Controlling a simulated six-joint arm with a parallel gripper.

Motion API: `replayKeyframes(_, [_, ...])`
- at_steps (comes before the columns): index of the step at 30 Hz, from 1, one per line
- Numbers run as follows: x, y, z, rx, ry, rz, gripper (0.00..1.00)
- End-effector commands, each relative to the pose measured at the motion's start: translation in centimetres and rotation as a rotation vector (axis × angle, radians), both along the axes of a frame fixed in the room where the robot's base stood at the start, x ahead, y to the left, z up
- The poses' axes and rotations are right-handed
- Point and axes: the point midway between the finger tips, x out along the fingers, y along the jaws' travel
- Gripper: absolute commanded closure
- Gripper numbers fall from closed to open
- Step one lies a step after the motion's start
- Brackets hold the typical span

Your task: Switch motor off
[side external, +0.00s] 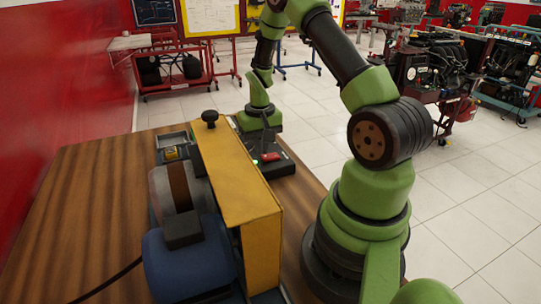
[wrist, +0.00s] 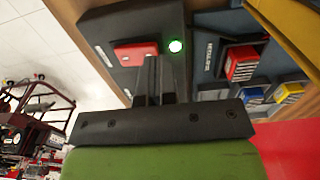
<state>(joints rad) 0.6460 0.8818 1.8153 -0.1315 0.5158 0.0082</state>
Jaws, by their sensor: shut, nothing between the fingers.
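A black control box (wrist: 105,30) carries a red switch (wrist: 137,52) and a lit green lamp (wrist: 176,46) in the wrist view. The red switch also shows in the side view (side external: 270,157), on the box behind the yellow guard. My gripper (wrist: 154,62) is shut and empty, its fingertips pointing down close to the red switch. I cannot tell whether they touch it. In the side view my gripper (side external: 265,146) is above the same box. The motor (side external: 185,250), blue and grey, lies on the table's near side. Whether it is turning cannot be told.
The yellow guard (side external: 235,180) stands between motor and control box, with a black knob (side external: 210,117) near its far end. The wooden table (side external: 95,200) is clear at left.

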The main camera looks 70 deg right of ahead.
Motion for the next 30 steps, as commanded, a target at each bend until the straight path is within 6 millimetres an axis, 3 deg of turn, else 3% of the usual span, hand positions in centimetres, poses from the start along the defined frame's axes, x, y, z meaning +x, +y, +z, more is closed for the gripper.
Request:
replayKeyframes(24, [0.0,0.0,-1.7,-0.001,-0.001,0.000,1.00])
replayKeyframes(30, [0.0,0.0,-0.9,-0.001,-0.001,0.000,1.00])
